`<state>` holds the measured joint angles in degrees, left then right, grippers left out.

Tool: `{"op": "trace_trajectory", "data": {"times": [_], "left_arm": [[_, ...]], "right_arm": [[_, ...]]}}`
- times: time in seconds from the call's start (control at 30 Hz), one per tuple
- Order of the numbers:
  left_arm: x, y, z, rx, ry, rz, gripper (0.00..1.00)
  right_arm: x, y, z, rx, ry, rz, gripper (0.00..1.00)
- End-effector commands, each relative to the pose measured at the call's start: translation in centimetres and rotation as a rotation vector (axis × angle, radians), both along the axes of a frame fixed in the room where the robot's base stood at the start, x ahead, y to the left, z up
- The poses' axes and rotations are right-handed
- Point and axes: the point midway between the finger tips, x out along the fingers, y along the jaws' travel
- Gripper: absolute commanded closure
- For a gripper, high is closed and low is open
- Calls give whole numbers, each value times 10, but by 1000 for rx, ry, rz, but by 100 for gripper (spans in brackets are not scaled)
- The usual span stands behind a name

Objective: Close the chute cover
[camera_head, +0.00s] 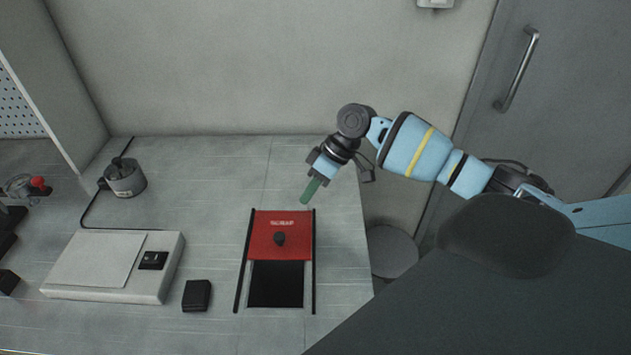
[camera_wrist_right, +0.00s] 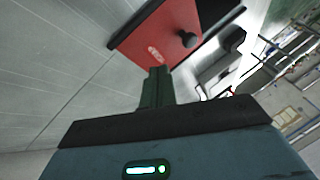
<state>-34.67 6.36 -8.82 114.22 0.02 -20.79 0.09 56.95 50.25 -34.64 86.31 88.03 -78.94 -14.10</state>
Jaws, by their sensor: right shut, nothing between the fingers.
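The chute cover (camera_head: 281,228) is a red sliding plate with a SCRAP label and a black knob (camera_head: 279,239). It sits between two black rails at the far part of the chute, and the dark opening (camera_head: 276,284) shows on the near side. My right gripper (camera_head: 309,192), with green fingers, is shut and empty above the table, beyond the cover's far edge and apart from the knob. In the right wrist view the fingers (camera_wrist_right: 156,88) point toward the red cover (camera_wrist_right: 160,38) and its knob (camera_wrist_right: 187,39). My left gripper is not in view.
A white flat device (camera_head: 115,265) and a small black block (camera_head: 197,295) stand left of the chute. A metal pot (camera_head: 125,177) with a cable is at the back left. A grey round stool (camera_head: 391,251) stands off the table's right edge. The table behind the chute is clear.

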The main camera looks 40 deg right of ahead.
Motion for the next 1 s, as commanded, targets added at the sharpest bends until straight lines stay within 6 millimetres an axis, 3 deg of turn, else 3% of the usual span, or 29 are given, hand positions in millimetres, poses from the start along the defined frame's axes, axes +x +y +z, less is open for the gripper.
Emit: {"op": "trace_trajectory", "data": {"times": [0.23, 0.53, 1.0], "left_arm": [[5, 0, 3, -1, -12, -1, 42], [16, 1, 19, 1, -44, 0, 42], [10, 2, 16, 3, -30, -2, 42]], "right_arm": [[6, 26, -38, 2, 0, 1, 100], [-9, 57, -40, 0, -5, 2, 100], [-11, 61, -44, 0, -1, -1, 100]]}}
